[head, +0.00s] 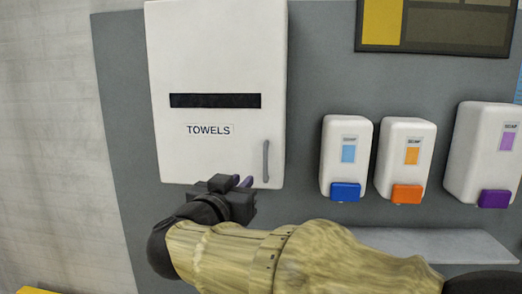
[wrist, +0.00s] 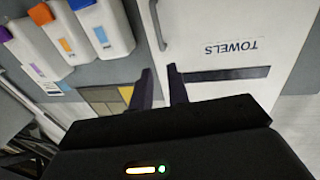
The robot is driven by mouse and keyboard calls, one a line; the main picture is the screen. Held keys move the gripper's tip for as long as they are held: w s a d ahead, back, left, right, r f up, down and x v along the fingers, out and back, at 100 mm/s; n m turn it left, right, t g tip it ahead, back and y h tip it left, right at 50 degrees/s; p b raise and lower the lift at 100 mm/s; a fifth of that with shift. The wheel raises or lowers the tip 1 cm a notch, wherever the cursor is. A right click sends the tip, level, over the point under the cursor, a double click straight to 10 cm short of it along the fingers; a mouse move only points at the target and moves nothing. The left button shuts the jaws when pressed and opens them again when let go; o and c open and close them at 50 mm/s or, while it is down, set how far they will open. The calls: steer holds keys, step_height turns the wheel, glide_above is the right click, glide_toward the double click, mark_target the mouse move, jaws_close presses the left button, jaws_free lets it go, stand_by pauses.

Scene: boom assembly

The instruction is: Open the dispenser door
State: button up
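The towel dispenser is a white wall box with a closed door (head: 215,60), a dark slot and a TOWELS label. Its grey vertical handle (head: 266,160) is at the door's lower right in the head view. My gripper (head: 243,181) is just left of and below the handle, near the door's bottom edge. In the wrist view the scene is upside down, and the handle (wrist: 158,25) lies beyond my gripper's fingertips (wrist: 160,70), roughly in line with the gap between them. The two dark fingers are apart with nothing between them. They do not appear to touch the handle.
Three white soap dispensers with blue (head: 345,192), orange (head: 407,194) and purple (head: 494,199) levers hang to the right. A grey shelf (head: 440,244) sits below them, behind my arm. A dark board with a yellow panel (head: 382,22) is above. The wall left of the towel dispenser is bare.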

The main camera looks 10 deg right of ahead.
mark_target(264, 157)
steer(key=shift+w, duration=0.1)
steer(key=p+x, duration=0.5)
steer(key=x, duration=1.2)
steer(key=shift+w+d+f+p, duration=0.1)
steer(key=shift+w+d+p, duration=0.05)
steer(key=shift+p, duration=0.15)
steer(key=shift+c, duration=0.5)
jaws_close()
